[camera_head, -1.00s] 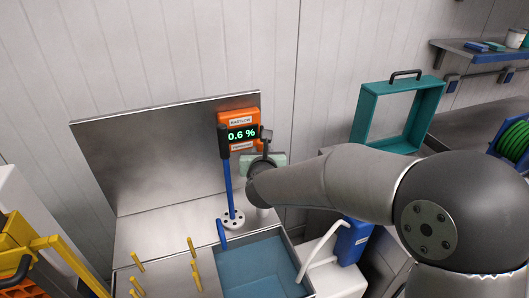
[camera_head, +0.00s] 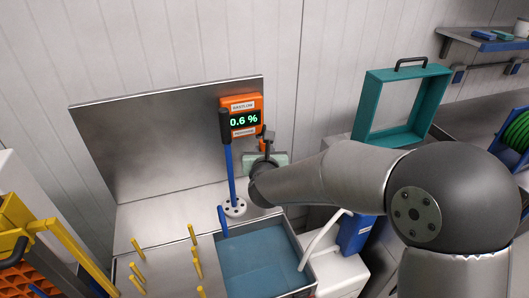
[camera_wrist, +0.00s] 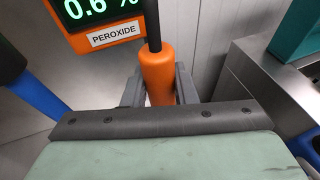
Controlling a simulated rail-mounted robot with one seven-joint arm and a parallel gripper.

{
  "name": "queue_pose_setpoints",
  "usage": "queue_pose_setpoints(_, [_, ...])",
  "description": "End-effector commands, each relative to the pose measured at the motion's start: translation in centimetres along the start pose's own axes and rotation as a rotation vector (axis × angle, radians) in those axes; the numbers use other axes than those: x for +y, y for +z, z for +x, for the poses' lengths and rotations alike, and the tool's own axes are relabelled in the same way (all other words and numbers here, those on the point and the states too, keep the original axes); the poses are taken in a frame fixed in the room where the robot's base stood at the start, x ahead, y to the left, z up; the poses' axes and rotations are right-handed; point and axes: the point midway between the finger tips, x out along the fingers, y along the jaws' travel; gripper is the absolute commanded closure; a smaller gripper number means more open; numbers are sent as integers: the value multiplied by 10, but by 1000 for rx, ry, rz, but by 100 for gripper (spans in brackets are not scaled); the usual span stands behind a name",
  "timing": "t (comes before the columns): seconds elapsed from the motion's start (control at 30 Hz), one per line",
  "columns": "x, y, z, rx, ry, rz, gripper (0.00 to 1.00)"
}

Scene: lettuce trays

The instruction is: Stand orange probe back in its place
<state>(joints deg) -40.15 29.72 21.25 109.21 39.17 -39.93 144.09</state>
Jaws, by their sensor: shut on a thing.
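The orange probe (camera_wrist: 157,75) stands roughly upright between my gripper's dark fingers in the wrist view, with a black upper part and an orange grip. Its lower end is hidden behind my gripper's body. In the head view only a small orange bit of it (camera_head: 263,145) shows by my gripper (camera_head: 267,137), just right of the meter. My gripper (camera_wrist: 158,88) is shut on the probe. The orange meter (camera_head: 240,101) on the steel back panel reads 0.6 %. A white holed base (camera_head: 234,207) sits below it on the steel top.
A blue rod (camera_head: 231,175) with a black top stands at the white base, left of my gripper. A blue-lined basin (camera_head: 262,262) and several yellow pegs (camera_head: 193,234) are in front. A teal frame (camera_head: 371,108) and a blue container (camera_head: 355,233) are to the right.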

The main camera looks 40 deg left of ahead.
Motion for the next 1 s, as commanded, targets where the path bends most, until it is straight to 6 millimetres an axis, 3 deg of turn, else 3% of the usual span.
queue_pose_setpoints(0.8, [0, -59, 18, -1, 0, 0, 98])
queue_pose_setpoints(1.0, [-1, -63, 20, -1, -1, 1, 98])
